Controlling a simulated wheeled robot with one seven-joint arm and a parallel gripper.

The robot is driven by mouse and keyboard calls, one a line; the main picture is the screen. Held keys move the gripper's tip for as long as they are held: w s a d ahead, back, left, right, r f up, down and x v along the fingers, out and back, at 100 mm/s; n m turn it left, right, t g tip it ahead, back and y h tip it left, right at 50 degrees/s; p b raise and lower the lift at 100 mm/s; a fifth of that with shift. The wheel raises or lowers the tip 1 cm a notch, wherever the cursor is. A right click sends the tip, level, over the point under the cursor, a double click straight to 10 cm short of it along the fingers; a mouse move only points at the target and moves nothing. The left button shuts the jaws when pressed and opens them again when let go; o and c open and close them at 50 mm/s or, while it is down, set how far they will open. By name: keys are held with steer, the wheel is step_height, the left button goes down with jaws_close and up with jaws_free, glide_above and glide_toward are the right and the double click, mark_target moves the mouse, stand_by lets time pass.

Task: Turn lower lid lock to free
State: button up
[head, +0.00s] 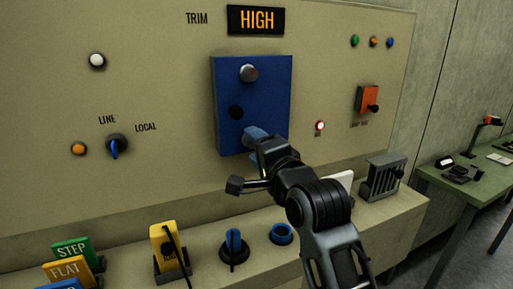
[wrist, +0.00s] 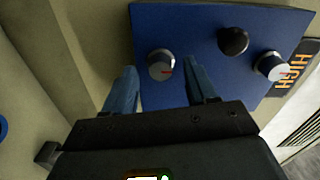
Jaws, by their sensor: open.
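The blue lid (head: 225,95) is mounted on the beige panel below the HIGH sign; the wrist view shows it sideways. The upper silver lock knob (head: 248,73) is also in the wrist view (wrist: 271,65). A black round knob (head: 236,112) sits between them. My gripper (wrist: 163,78) is open, its blue fingers on either side of the lower lock in the picture. I cannot tell whether they touch it.
A LINE/LOCAL selector (head: 116,146) is left on the panel. An orange switch box (head: 369,99) is to the right. On the ledge below stand a yellow block (head: 164,243), a blue-handled knob (head: 234,242), a blue ring (head: 281,234) and a grey slotted box (head: 383,176). A green table (head: 450,187) is far right.

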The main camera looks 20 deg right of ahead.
steer(key=s+b, duration=0.1)
steer(key=s, duration=0.6)
steer(key=shift+s, duration=0.3)
steer(key=s+d+f+n+g, duration=0.1)
steer(key=s+d+f+n, duration=0.1)
steer(key=s+f+n, duration=1.1)
steer(key=s+a+f+n+g, duration=0.1)
steer(key=s+f, duration=0.1)
steer(key=s, duration=1.2)
steer(key=s+a+f+n+g, duration=0.1)
steer(key=s+f+n, duration=0.1)
steer(key=s, duration=1.2)
steer(key=shift+s+f, duration=0.2)
steer(key=shift+f, duration=0.6)
steer(key=shift+w, duration=0.1)
steer(key=shift+c, duration=0.4)
